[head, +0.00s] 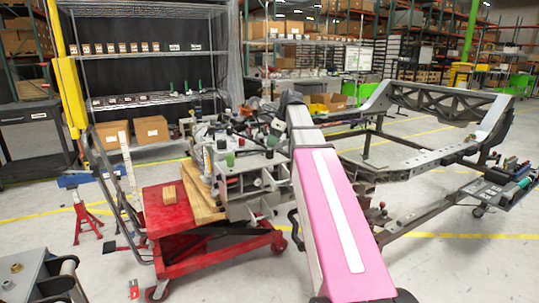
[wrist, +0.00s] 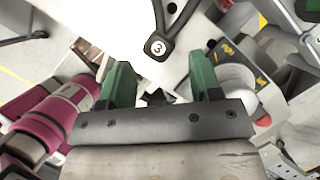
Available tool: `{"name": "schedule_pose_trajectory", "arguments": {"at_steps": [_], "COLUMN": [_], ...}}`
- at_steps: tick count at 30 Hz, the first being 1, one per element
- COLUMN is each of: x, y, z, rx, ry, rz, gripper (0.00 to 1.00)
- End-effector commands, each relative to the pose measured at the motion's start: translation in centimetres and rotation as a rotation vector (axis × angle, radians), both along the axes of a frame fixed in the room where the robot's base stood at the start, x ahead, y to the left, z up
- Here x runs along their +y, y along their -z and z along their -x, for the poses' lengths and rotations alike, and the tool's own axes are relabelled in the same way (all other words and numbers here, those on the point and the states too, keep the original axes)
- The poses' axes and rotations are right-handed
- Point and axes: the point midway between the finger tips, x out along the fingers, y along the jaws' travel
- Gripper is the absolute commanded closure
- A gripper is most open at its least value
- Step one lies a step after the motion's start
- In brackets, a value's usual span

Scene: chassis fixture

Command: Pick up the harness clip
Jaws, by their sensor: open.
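In the wrist view my gripper (wrist: 160,75) has two green fingers standing apart, with nothing gripped between them. A black forked piece with a round tag marked 3 (wrist: 158,47) lies against a white surface just beyond the fingertips. It may be the harness clip, but I cannot tell for sure. A small dark shape (wrist: 157,97) shows between the fingers near the grey palm plate, too unclear to name. In the head view I cannot make out my gripper or the clip among the cluttered parts.
A red cart (head: 178,212) with wooden blocks stands beside a cluttered metal assembly (head: 245,160). A grey chassis frame (head: 425,172) extends to the right. In the wrist view magenta cylinders (wrist: 62,105) lie left and a grey-white rounded part (wrist: 238,82) sits close to the right finger.

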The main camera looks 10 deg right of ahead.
Motion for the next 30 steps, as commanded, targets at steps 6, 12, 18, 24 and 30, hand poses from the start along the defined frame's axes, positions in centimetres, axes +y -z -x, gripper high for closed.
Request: {"name": "schedule_pose_trajectory", "arguments": {"at_steps": [6, 12, 18, 24, 30], "x": [0.4, 1.2, 1.7, 1.7, 1.7], "y": [1.2, 3.7, 5.1, 5.1, 5.1], "z": [-0.1, -0.3, -0.6, -0.7, -0.6], "rx": [0.0, 0.0, -0.001, -0.001, -0.001], "ry": [0.0, -0.001, -0.001, -0.001, -0.001], "rz": [0.0, 0.0, 0.001, 0.001, 0.001], "gripper": [0.42, 0.42, 0.42, 0.49, 1.0]}}
